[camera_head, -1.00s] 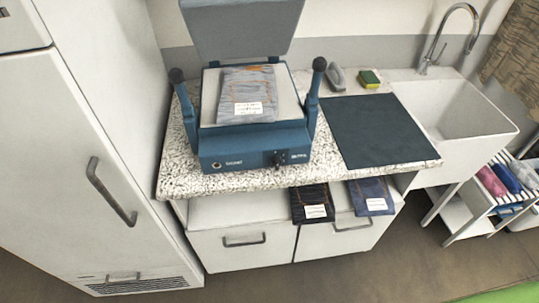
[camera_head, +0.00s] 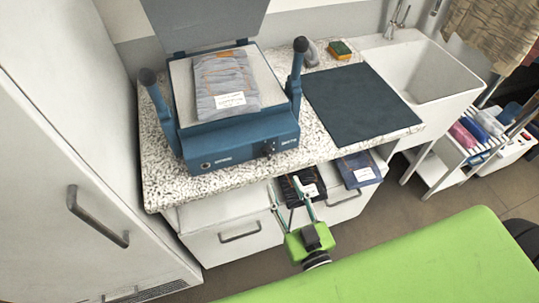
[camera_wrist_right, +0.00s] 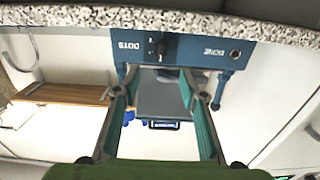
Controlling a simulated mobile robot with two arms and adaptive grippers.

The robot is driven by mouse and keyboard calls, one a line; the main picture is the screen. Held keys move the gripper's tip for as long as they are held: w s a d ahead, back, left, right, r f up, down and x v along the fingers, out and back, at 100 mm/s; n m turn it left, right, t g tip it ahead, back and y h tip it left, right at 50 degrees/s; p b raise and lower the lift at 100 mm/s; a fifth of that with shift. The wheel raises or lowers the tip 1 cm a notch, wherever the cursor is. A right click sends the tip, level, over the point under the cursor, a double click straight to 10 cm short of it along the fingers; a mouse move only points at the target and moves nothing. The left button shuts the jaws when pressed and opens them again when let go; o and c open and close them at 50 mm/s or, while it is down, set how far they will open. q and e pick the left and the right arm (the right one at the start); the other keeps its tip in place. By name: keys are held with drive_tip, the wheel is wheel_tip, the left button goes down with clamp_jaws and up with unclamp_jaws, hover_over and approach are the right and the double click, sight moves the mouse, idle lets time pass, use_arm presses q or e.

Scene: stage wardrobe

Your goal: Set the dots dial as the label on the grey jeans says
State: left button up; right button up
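The grey jeans (camera_head: 222,75) lie folded on the open blue press (camera_head: 235,142), with a white label (camera_head: 230,99) whose writing is too small to read. The dots dial (camera_head: 268,148) is a black knob on the press's front panel. In the right wrist view the dial (camera_wrist_right: 160,48) appears upside down beside the word DOTS; its exact setting cannot be told. My right gripper (camera_head: 288,184) is in front of the counter, below the dial and apart from it. In the right wrist view its two fingers (camera_wrist_right: 159,72) are spread with nothing between them. My left gripper is not in view.
A DONE button (camera_wrist_right: 235,54) sits on the same panel. The press's handles (camera_head: 298,65) rise at its sides. Dark jeans (camera_head: 303,187) and blue jeans (camera_head: 358,170) lie below the counter edge (camera_head: 225,184). A dark mat (camera_head: 360,105) and sink (camera_head: 440,75) are at right.

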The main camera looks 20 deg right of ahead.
sight(269, 157)
drive_tip(key=w, duration=0.3)
drive_tip(key=w+p, duration=0.1)
drive_tip(key=w, duration=0.2)
drive_tip(key=w+p, duration=0.1)
drive_tip(key=w, duration=0.2)
drive_tip(key=shift+w+a, duration=0.25)
drive_tip(key=shift+w, duration=0.1)
drive_tip(key=shift+w+f, duration=0.1)
drive_tip(key=shift+w, duration=0.55)
drive_tip(key=c, duration=1.1)
